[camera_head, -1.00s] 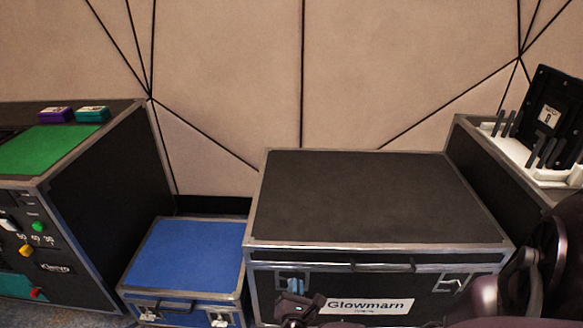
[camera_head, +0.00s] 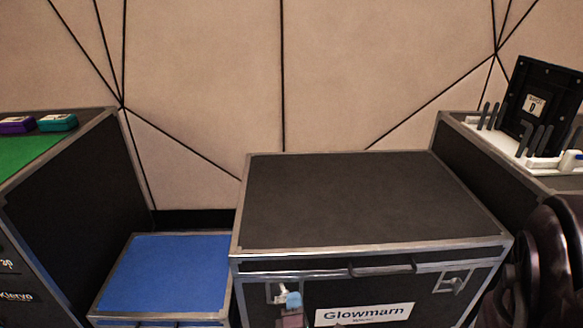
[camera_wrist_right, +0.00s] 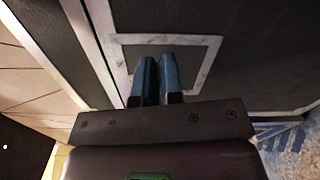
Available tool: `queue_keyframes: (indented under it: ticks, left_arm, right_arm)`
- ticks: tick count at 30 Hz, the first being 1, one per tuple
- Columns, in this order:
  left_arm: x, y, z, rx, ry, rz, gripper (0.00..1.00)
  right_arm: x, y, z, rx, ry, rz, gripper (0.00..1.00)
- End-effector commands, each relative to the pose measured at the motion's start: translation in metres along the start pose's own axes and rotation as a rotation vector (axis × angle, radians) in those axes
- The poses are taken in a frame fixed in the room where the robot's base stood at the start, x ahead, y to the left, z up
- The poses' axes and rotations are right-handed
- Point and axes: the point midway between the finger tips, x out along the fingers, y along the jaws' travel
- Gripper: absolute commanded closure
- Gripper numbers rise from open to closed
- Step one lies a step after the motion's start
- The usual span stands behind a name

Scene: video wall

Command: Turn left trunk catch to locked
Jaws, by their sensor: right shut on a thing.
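The black trunk (camera_head: 350,205) with silver edges and a "Glowmarn" label stands in the middle of the head view. Its left catch (camera_head: 277,291) is on the front face, left of the label, partly hidden by my right gripper. My right gripper (camera_head: 293,298) has blue fingertips at this catch. In the right wrist view the fingers (camera_wrist_right: 157,78) are nearly together in front of the catch's metal plate (camera_wrist_right: 203,62), shut on the catch. The fingers hide the part they grip, so its turn angle is unclear. My left gripper is not in view.
The right catch (camera_head: 453,285) and a handle (camera_head: 375,268) are on the same trunk front. A lower blue case (camera_head: 168,272) stands to the left, beside a black cabinet (camera_head: 75,205). Another black case (camera_head: 490,155) holding white and black equipment stands at the right.

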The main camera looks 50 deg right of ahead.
Motion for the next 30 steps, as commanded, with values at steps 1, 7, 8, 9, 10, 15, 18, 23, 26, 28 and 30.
queue_keyframes:
  ticks: [1, 7, 8, 9, 10, 15, 18, 23, 26, 28, 30]
  left_arm:
    - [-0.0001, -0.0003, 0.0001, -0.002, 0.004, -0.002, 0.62]
    - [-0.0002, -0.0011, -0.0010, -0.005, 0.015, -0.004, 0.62]
    - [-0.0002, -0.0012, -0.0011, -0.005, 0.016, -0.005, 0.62]
    - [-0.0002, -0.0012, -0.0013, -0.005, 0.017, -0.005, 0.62]
    - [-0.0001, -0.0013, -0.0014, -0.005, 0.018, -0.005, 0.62]
    - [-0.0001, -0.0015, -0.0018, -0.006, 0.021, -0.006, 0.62]
    - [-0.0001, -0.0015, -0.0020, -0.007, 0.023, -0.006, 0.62]
    - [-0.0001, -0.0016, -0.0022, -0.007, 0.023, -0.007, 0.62]
    - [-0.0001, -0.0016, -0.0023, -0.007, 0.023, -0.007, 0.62]
    - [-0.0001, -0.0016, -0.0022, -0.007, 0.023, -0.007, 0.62]
    - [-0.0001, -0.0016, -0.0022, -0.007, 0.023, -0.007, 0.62]
  right_arm:
    - [0.0080, 0.0033, -0.0005, 0.036, -0.004, 0.008, 1.00]
    - [0.0086, 0.0025, -0.0010, 0.144, -0.003, 0.011, 1.00]
    - [0.0087, 0.0023, -0.0011, 0.155, -0.003, 0.011, 1.00]
    - [0.0088, 0.0022, -0.0012, 0.170, -0.003, 0.011, 1.00]
    - [0.0088, 0.0020, -0.0012, 0.178, -0.003, 0.011, 1.00]
    - [0.0090, 0.0016, -0.0015, 0.213, -0.003, 0.011, 1.00]
    - [0.0091, 0.0016, -0.0016, 0.222, -0.003, 0.011, 1.00]
    - [0.0091, 0.0017, -0.0016, 0.226, -0.003, 0.011, 1.00]
    - [0.0091, 0.0018, -0.0016, 0.226, -0.003, 0.011, 1.00]
    - [0.0091, 0.0018, -0.0016, 0.226, -0.003, 0.011, 1.00]
    - [0.0091, 0.0019, -0.0015, 0.226, -0.003, 0.011, 0.88]
